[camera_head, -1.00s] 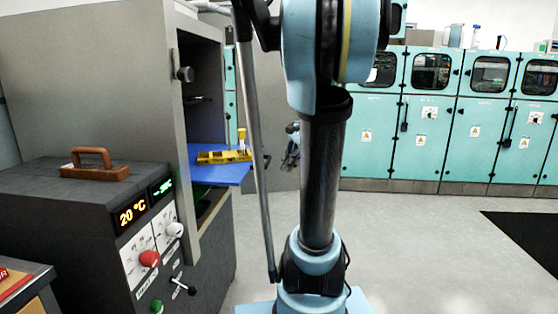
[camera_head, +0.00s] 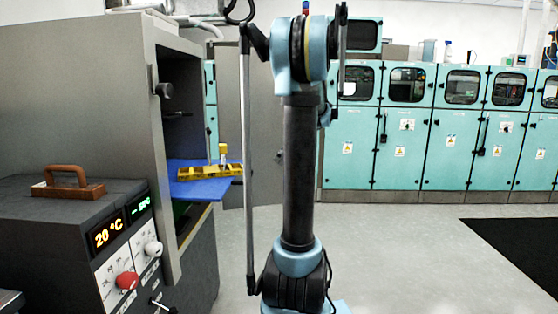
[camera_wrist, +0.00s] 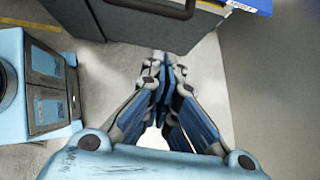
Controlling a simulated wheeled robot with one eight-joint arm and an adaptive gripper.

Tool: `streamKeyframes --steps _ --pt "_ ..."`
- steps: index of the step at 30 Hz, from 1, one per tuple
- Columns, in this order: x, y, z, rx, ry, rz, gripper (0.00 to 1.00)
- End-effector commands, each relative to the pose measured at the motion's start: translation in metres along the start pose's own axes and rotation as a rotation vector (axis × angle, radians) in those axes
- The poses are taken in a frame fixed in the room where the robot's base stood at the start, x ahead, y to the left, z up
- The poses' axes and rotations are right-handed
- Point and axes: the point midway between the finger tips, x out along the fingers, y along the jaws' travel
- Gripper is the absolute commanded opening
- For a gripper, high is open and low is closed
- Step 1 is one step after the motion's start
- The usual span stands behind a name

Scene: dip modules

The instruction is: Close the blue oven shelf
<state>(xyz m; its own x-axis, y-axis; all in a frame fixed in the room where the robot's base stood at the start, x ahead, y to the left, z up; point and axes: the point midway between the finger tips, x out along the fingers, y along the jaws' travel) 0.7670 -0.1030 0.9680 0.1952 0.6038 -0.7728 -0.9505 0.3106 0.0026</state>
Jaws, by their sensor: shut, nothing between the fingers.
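The blue oven shelf (camera_head: 204,190) sticks out of the open front of the grey oven (camera_head: 128,95), at the left of the head view. A yellow part (camera_head: 205,172) lies on it. The shelf's blue edge also shows at the top right of the wrist view (camera_wrist: 258,7). My gripper (camera_wrist: 165,62) is shut and empty, with its fingertips together above the floor and apart from the shelf. In the head view I cannot make out its fingers behind my arm.
Turquoise cabinets (camera_head: 440,150) line the back wall. The grey floor (camera_head: 400,260) at the right is open, with a black mat (camera_head: 525,245).

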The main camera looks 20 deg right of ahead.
Motion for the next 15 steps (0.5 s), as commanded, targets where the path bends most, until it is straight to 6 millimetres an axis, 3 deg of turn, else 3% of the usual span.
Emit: streamKeyframes --steps 11,15 --pt "0.068 0.000 0.001 -0.004 0.000 0.001 0.00" --pt "0.083 0.001 0.012 -0.004 0.000 0.002 0.00"
